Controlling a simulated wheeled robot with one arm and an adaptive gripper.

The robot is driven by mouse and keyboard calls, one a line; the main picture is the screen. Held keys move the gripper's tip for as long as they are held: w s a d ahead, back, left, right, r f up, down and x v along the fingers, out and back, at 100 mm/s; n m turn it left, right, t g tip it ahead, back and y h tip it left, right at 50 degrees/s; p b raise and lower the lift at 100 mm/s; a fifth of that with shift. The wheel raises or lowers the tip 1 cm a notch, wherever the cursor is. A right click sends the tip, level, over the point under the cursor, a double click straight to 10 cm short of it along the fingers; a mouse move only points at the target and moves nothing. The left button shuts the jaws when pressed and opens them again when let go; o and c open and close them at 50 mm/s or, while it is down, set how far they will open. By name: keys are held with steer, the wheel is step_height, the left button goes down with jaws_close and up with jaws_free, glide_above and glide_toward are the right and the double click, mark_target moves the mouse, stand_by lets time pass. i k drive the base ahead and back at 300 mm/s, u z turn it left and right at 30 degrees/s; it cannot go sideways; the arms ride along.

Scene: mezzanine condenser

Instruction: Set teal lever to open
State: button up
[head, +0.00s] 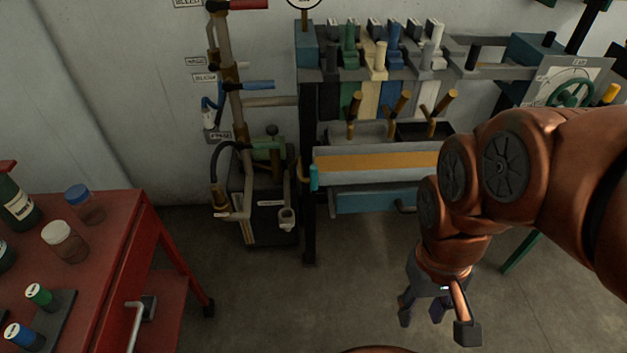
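A small teal grip (314,177) hangs at the left end of the grey panel with the yellow-orange stripe, and it is the only small handle here that looks teal. It points downward; its pivot and any open or shut marking are too small to make out. My gripper (436,322) is at the lower right, well to the right of the teal grip and nearer to me. Its fingers point down and are spread apart, with nothing seen between them. It touches nothing that I can see.
Pipework with a blue lever (257,85) and a red lever (248,4) stands left of the striped panel (375,162). Several coloured levers line the rack above. A red cart (110,225) with jars is at left. The floor (255,300) between is clear.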

mark_target(314, 167)
steer(key=u, duration=0.55)
steer(key=k, duration=1.3)
steer(key=u, duration=1.1)
steer(key=i, duration=1.05)
steer(key=z, duration=0.4)
